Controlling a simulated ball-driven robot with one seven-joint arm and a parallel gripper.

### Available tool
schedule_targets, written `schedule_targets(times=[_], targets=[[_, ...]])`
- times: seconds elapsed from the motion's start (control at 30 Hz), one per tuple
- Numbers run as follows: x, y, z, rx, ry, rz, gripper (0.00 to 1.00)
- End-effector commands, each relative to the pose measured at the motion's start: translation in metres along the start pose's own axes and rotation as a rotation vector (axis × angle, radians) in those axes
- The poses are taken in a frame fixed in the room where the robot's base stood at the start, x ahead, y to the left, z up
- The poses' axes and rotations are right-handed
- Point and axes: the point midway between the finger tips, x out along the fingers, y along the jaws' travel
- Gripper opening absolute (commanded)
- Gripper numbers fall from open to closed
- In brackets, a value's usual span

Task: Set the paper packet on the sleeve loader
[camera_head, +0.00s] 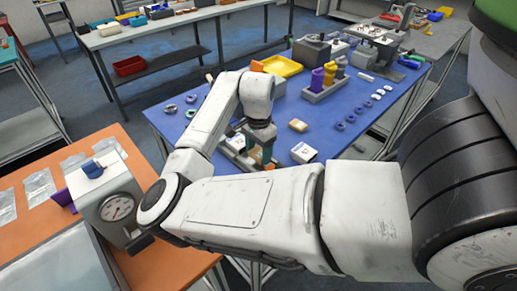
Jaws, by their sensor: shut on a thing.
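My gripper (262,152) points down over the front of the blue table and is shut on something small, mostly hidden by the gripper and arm. It is likely the paper packet, but I cannot make out its shape. A pale, low fixture (236,156) stands just left of my gripper, partly behind my arm. It may be the sleeve loader, but I cannot tell for sure. I cannot tell whether the held thing touches it.
A white box (303,153) and a small tan block (298,125) lie right of my gripper. Dark blue rings (345,121) and a rack with bottles (325,86) are farther off. A dial scale (117,206) stands on the orange table (165,262) at left.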

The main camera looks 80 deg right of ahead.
Motion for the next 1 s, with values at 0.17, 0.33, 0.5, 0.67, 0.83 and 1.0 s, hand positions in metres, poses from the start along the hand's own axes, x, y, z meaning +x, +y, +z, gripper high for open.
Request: schedule_targets(times=[0.17, 0.33, 0.5, 0.67, 0.83, 1.0], targets=[[0.005, 0.0, 0.0, -0.001, 0.001, 0.001, 0.26], [0.006, 0.0, 0.0, -0.001, 0.0, 0.001, 0.65], [0.006, 0.0, 0.0, -0.001, 0.0, 0.0, 0.81], [0.006, 0.0, 0.0, -0.001, 0.0, 0.0, 0.89], [0.005, 0.0, 0.0, 0.0, 0.0, 0.0, 0.89], [-0.011, -0.001, 0.0, 0.001, -0.001, -0.003, 0.89]])
